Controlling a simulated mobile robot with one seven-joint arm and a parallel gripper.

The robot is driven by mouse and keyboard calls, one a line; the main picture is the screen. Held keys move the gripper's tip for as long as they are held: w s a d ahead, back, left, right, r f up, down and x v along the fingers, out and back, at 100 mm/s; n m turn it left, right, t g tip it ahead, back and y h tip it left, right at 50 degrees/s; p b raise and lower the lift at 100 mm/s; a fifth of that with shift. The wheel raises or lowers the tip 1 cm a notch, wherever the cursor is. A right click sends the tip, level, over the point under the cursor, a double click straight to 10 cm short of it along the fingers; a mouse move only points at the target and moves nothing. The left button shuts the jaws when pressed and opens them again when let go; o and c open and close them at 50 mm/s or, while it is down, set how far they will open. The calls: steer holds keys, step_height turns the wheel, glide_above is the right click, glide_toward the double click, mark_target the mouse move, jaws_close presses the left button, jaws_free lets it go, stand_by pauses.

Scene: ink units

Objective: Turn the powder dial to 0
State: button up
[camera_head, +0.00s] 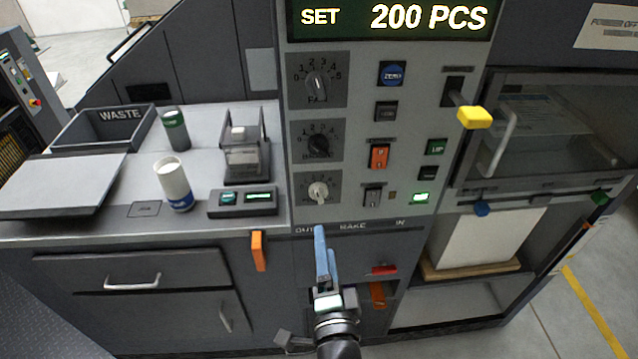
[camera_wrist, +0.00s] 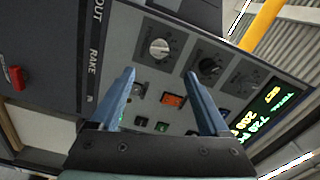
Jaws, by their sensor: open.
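Three dials are stacked on the grey control panel in the head view. The top dial (camera_head: 317,84) is marked FAN, and the middle dial (camera_head: 319,145) has a black knob. The bottom dial (camera_head: 318,191) has a pale knob. I cannot read which one is labelled powder, or their exact settings. In the wrist view the pale-knobbed dial (camera_wrist: 159,48) is nearest, beyond my fingertips, with the black dial (camera_wrist: 209,68) to its right. My gripper (camera_head: 324,245) has blue fingers, open and empty, below the dials. Its fingers also frame the panel in the wrist view (camera_wrist: 159,76).
Right of the dials are an orange rocker switch (camera_head: 379,156), several buttons and a yellow-handled lever (camera_head: 472,117). An orange handle (camera_head: 258,251) juts out left of my gripper. The counter at left holds a waste tray (camera_head: 104,128) and a white cylinder (camera_head: 173,183).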

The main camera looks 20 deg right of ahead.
mark_target(319, 199)
steer(key=b+x, duration=0.2)
steer(key=x, duration=1.1)
steer(key=shift+f+b, duration=0.1)
steer(key=shift+b, duration=0.3)
steer(key=shift+c, duration=0.2)
jaws_close()
